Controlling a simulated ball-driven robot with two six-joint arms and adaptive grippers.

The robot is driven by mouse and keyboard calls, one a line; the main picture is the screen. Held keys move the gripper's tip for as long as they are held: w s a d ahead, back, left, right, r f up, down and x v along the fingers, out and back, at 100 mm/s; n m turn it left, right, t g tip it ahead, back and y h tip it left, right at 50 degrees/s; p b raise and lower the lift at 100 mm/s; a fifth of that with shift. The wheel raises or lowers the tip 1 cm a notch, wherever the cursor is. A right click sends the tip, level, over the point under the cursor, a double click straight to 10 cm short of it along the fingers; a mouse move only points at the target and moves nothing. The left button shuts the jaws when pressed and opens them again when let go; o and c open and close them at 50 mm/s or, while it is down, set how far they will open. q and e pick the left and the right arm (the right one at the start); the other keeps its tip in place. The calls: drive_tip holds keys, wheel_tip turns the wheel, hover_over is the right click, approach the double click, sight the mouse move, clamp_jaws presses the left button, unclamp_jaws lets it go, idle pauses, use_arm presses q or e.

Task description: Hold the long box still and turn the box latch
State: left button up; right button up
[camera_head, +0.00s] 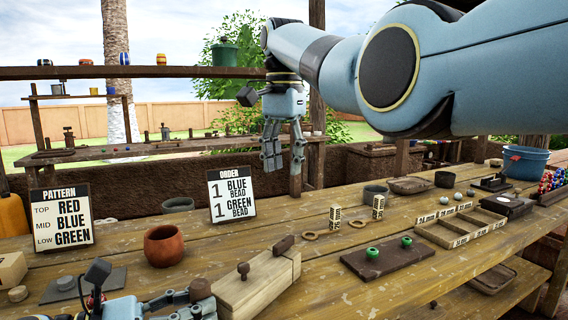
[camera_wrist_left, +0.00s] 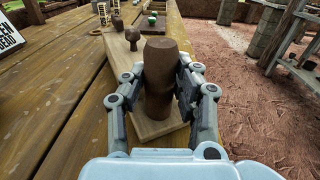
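The long box (camera_head: 262,286) is pale wood and lies on the table's front part. A dark brown round knob (camera_head: 243,269) stands on its top, with a dark brown block-like latch (camera_head: 285,243) at its far end. A thick brown post (camera_wrist_left: 160,75) stands at the near end; its rounded top also shows in the head view (camera_head: 200,289). My left gripper (camera_wrist_left: 162,82) has a finger against each side of this post, seemingly gripping it; the post's foot is partly hidden. My right gripper (camera_head: 284,155) hangs high beyond the box, empty, pointing down with its fingers apart.
A clay pot (camera_head: 164,245) stands left of the box. The order sign (camera_head: 231,195) stands behind it and the pattern sign (camera_head: 62,218) at far left. A dark board with green beads (camera_head: 388,257) and a divided tray (camera_head: 460,226) lie to the right.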

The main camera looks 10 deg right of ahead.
use_arm(q)
drive_tip(key=o, duration=0.4)
drive_tip(key=shift+o, duration=0.2)
